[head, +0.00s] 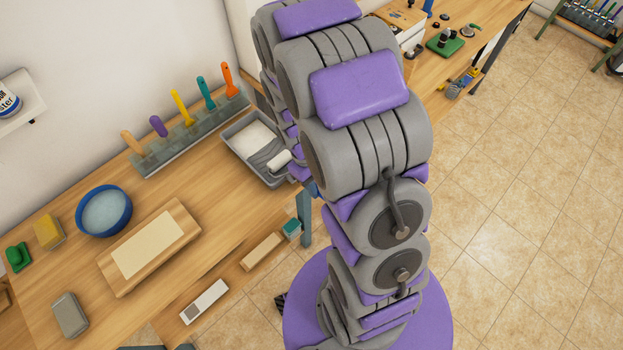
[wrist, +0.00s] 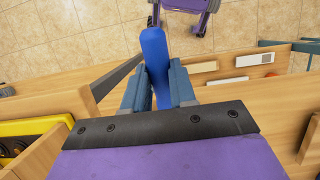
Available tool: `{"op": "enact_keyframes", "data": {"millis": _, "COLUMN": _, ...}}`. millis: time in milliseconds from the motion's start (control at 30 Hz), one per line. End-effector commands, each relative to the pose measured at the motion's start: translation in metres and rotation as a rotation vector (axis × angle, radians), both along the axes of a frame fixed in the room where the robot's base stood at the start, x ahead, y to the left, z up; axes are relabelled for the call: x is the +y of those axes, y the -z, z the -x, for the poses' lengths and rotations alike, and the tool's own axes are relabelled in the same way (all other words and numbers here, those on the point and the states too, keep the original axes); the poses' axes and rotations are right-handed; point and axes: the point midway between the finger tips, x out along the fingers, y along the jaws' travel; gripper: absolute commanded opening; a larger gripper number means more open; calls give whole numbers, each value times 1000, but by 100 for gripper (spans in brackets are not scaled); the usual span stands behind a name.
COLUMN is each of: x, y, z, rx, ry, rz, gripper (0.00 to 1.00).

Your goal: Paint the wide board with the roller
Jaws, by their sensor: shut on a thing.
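My gripper (wrist: 158,70) is shut on a blue handle (wrist: 154,45) in the wrist view; I take it to be the roller's. In the head view the arm hides most of the gripper. The roller's white sleeve (head: 279,160) shows beside my arm, at the right side of the grey paint tray (head: 268,180); I cannot tell if it touches the tray. White paint lies in the tray. A wide wooden board (head: 182,212) with a cream panel lies on the bench at the left, apart from the roller.
A rack of colourful-handled tools (head: 190,135) stands along the wall behind the bench. A blue bowl (head: 104,210), a yellow sponge (head: 47,232) and a grey block (head: 69,314) surround the board. A lower shelf holds a white box (head: 204,301).

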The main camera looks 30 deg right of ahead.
Motion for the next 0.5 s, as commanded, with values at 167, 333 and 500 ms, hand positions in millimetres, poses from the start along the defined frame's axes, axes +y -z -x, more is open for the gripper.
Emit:
{"op": "enact_keyframes", "data": {"millis": 167, "x": -1, "y": 0, "z": 2, "rx": 1, "ry": 0, "rz": 0, "gripper": 0}}
{"op": "enact_keyframes", "data": {"millis": 333, "x": -1, "y": -1, "z": 2, "rx": 1, "ry": 0, "rz": -1, "gripper": 0}}
{"op": "enact_keyframes", "data": {"millis": 500, "x": 0, "y": -10, "z": 1, "rx": 0, "ry": 0, "rz": 0, "gripper": 0}}
